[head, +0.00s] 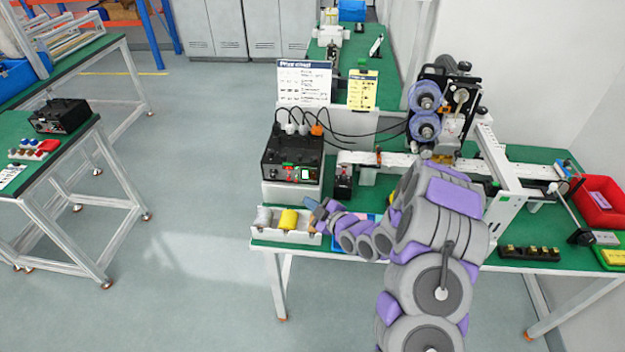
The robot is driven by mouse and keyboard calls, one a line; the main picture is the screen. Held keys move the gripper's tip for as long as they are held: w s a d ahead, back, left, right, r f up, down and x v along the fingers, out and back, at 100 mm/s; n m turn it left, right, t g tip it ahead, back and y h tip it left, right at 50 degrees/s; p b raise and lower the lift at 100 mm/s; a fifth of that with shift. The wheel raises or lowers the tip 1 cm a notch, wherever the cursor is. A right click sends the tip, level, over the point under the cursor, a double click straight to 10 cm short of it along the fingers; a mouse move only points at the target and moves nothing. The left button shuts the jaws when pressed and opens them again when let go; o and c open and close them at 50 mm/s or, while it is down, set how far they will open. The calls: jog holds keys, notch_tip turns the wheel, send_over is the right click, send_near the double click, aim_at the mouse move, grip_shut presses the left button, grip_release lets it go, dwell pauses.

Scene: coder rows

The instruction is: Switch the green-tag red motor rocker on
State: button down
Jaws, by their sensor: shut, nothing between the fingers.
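A black control box (292,158) stands on a white block at the left end of the green workbench. Its front panel has a small green display or tag (299,167) and a small red part (311,172) at the right, which looks like a rocker. Its on or off position is too small to tell. My gripper (314,213) is low, in front of and below the box panel, apart from it. It is shut and empty, close to the right end of a white parts tray (262,236).
The tray holds a grey roll (264,216) and a yellow roll (288,219). A conveyor (395,160) and a labelling machine (440,105) stand to the right. Cables rise behind the box. A similar black box (60,116) sits on the left bench.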

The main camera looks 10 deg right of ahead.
aim_at(313, 175)
jog(key=shift+w+d+f+p, duration=0.25)
jog(key=shift+w+d, duration=0.2)
jog(key=shift+w, duration=0.95)
jog(key=shift+w+d+f+p, duration=0.25)
jog(key=shift+w+d, duration=0.25)
jog(key=shift+w, duration=0.9)
jog(key=shift+w+d+f+p, duration=0.25)
jog(key=shift+w+d, duration=0.2)
jog(key=shift+w, duration=0.95)
jog(key=shift+w+r, duration=0.1)
jog(key=shift+w, duration=0.05)
jog(key=shift+w+d, duration=0.1)
jog(key=shift+w, duration=0.05)
jog(key=shift+w+d, duration=0.15)
jog(key=shift+w, duration=0.2)
jog(key=shift+s, duration=0.2)
jog(key=shift+s+a, duration=0.3)
jog(key=shift+s, duration=0.25)
